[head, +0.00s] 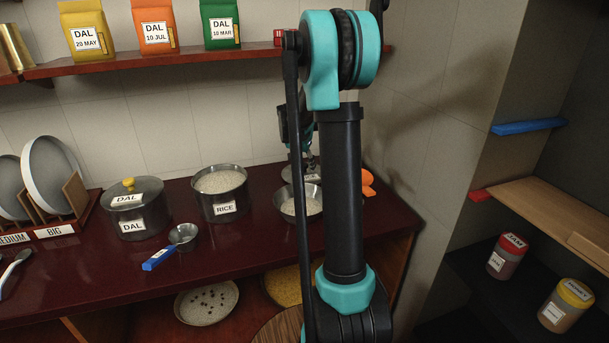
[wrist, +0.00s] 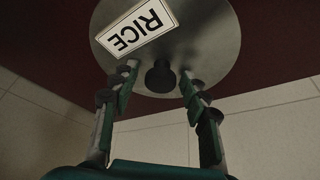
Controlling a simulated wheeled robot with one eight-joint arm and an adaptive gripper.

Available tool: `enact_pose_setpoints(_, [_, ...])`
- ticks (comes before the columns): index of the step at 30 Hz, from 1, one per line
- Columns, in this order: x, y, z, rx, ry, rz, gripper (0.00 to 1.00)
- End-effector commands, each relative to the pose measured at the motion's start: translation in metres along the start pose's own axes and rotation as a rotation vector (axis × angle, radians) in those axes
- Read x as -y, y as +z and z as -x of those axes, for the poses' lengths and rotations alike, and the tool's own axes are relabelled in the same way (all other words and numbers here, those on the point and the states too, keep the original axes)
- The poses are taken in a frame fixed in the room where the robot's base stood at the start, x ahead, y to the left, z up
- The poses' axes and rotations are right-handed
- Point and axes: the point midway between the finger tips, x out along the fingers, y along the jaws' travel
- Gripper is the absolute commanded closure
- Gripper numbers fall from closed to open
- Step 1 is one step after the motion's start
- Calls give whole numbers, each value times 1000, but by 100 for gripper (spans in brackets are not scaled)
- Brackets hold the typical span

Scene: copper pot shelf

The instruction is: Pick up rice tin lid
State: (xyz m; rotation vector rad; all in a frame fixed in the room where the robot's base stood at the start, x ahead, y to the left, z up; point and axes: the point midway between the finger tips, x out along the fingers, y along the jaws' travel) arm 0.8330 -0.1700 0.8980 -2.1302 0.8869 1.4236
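The rice tin lid (wrist: 205,30) is a round grey metal disc with a RICE label and a dark knob (wrist: 160,78). In the wrist view it lies beyond my fingertips. My gripper (wrist: 159,73) is open, with one finger on each side of the knob and visible gaps to it. In the head view my arm hides much of the lid and gripper; part of the lid (head: 289,173) shows behind the small bowl. The rice tin (head: 221,190) stands uncovered on the counter, full of rice, with a RICE label.
A lidded DAL pot (head: 137,213) and a blue-handled scoop (head: 172,246) are left. A shelf (head: 160,62) with dal packets runs above.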

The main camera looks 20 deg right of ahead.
Motion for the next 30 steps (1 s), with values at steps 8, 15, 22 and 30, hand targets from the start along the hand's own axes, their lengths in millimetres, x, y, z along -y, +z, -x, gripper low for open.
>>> enact_pose_setpoints(8, [0,0,0,1,0,0,93])
enact_pose_setpoints(15, [0,1,0,2,0,0,100])
enact_pose_setpoints(22, [0,-2,6,2,0,0,100])
enact_pose_setpoints(30, [0,-19,46,1,0,0,100])
